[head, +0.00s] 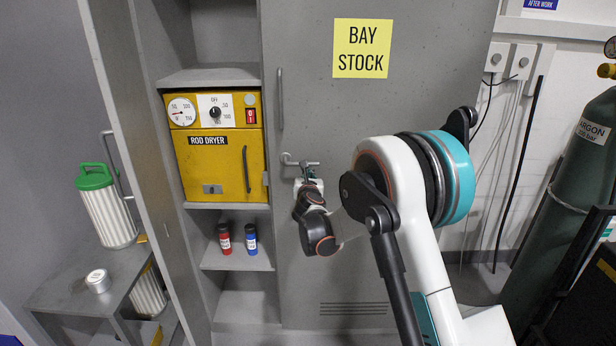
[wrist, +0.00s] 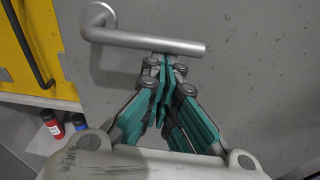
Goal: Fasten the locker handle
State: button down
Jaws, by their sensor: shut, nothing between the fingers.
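The locker handle is a grey metal lever (wrist: 150,41) on a round mount, set on the grey locker door (wrist: 250,90). The lever lies about level, its free end to the right. In the head view the lever (head: 300,162) shows small, near the left edge of the door (head: 330,230). My gripper (wrist: 166,60) is shut and empty. Its teal fingertips are just below the lever, towards its free end. I cannot tell whether they touch it. In the head view my gripper (head: 309,178) is partly hidden by my wrist.
A vertical pull bar (head: 280,98) stands above the lever. To the left, open shelves hold a yellow rod dryer (head: 222,165), a red bottle (head: 224,239) and a blue bottle (head: 251,239). A green gas cylinder (head: 570,190) stands at the right.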

notch_tip(320, 180, down, 5)
jog(key=b, duration=0.4)
jog(key=s+r+p, duration=0.2)
jog(key=s+p, duration=0.1)
jog(key=s, duration=0.6)
jog(key=shift+a+r, duration=0.15)
jog(key=shift+r, duration=0.1)
